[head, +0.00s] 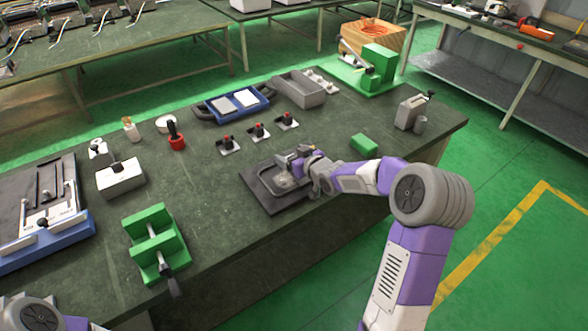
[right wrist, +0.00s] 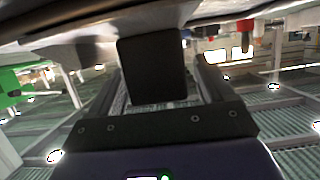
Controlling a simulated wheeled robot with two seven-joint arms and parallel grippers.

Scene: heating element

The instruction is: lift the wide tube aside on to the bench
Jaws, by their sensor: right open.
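My right gripper (head: 297,155) is low over a dark square plate (head: 262,192) on the bench, with a grey raised part (head: 285,178) on the plate just below it. In the right wrist view its two fingers (right wrist: 158,85) are spread, and a dark block-like shape (right wrist: 152,70) shows between them. I cannot tell whether this shape is the wide tube or whether the fingers touch it. The gripper hides part of what is on the plate. My left gripper is out of view; only a piece of that arm shows at the lower left.
On the bench (head: 215,215) are a green clamp (head: 155,245), a green block (head: 364,145), several red-knobbed pieces, a blue tray (head: 268,90), a grey bin (head: 305,88) and a grey device (head: 411,110). Bare bench lies left of the plate.

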